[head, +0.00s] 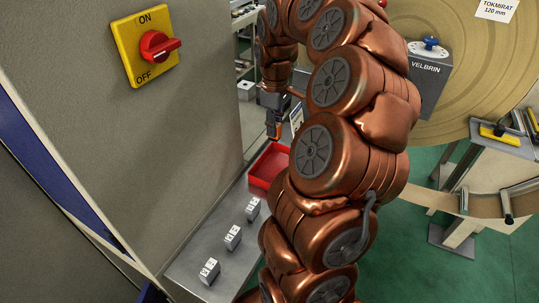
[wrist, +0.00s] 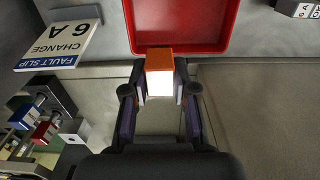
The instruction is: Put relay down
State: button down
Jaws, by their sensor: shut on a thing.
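The relay (wrist: 160,62), a small block with an orange top and a bright white face, is between the fingers of my gripper (wrist: 162,88) in the wrist view. My gripper is shut on it. A red tray (wrist: 225,46) lies just beyond the relay in that view, and the relay's orange end overlaps its near rim in the picture. I cannot tell whether they touch. In the head view my gripper (head: 273,120) points down above the far part of the red tray (head: 260,181), which my arm partly hides.
Several grey numbered blocks, such as the middle one (head: 233,237), stand along the metal ledge (head: 200,248). A fault slip card (wrist: 62,42) reading 6 A is left of the tray in the wrist view. A grey cabinet wall (head: 180,130) with a red switch (head: 158,46) flanks the ledge.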

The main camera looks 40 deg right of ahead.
notch_tip(320, 180, down, 9)
jog(key=shift+s+f+p, duration=0.1)
jog(key=shift+s+p, duration=0.05)
jog(key=shift+p, duration=0.75)
jog(key=c, duration=0.9)
grip_release()
notch_tip(320, 180, up, 12)
jog(key=b, duration=0.2)
jog(key=shift+b, duration=0.35)
